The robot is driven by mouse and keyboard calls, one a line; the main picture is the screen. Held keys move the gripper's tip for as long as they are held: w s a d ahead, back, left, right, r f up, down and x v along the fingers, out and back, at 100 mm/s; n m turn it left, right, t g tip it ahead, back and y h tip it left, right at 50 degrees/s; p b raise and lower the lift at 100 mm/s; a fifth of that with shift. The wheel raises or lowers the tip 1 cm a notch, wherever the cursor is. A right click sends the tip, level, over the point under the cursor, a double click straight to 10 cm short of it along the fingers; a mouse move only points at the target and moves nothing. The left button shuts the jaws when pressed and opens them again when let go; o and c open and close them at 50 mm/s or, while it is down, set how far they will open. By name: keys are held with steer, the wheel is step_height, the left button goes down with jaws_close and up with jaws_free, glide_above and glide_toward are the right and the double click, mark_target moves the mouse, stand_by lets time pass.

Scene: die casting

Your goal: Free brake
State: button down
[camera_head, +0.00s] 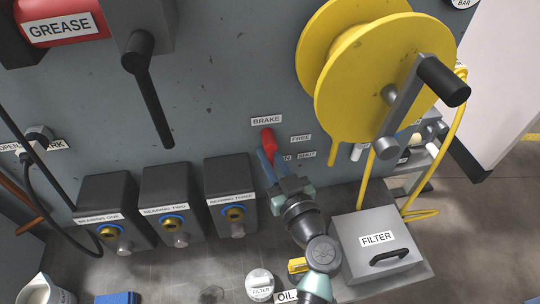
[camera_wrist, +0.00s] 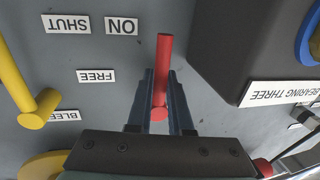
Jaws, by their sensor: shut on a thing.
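The red brake lever (camera_head: 267,140) is on the grey machine panel, just below the BRAKE label (camera_head: 266,120). The FREE label (camera_head: 301,138) is to the right of the lever. My gripper (camera_head: 266,163) reaches up to the lever from below. In the wrist view the red lever (camera_wrist: 164,65) stands between the two blue fingers of my gripper (camera_wrist: 160,90), which are shut on it. That view is upside down, and the FREE label (camera_wrist: 97,76) lies left of the lever. The lever's pivot is not clearly visible.
Three dark bearing boxes, including BEARING THREE (camera_head: 230,190), stand left of my arm. A yellow reel (camera_head: 385,70) with a crank is at the upper right, above the grey FILTER box (camera_head: 375,220). A yellow lever (camera_wrist: 18,85) shows at left in the wrist view.

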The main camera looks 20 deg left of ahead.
steer(key=shift+f+b, duration=0.15)
steer(key=shift+b, duration=0.3)
steer(key=shift+w+d+f+n+b, duration=0.1)
steer(key=shift+d+f+n+b, duration=0.1)
steer(key=shift+n+b, duration=0.55)
steer(key=n+h+b, duration=0.1)
steer(key=n+b, duration=0.2)
steer(key=b, duration=0.2)
steer(key=w+d+r+n+h+b, duration=0.1)
steer(key=n+b, duration=0.3)
steer(key=b, duration=0.1)
steer(key=d+r+n+h+b, duration=0.1)
steer(key=n+b, duration=0.2)
steer(key=b, duration=0.2)
steer(key=shift+w+d+r+n, duration=0.2)
steer(key=shift+w+d+n, duration=0.05)
steer(key=shift+w, duration=0.1)
steer(key=shift+r+n+h+b, duration=0.2)
steer(key=shift+r+n+b, duration=0.15)
steer(key=shift+n+b, duration=0.35)
steer(key=shift+r+n+h+b, duration=0.2)
steer(key=shift+r+n+b, duration=0.1)
steer(key=shift+n+b, duration=0.35)
steer(key=shift+r, duration=0.1)
steer(key=c, duration=0.8)
jaws_free()
steer(key=shift+c, duration=0.2)
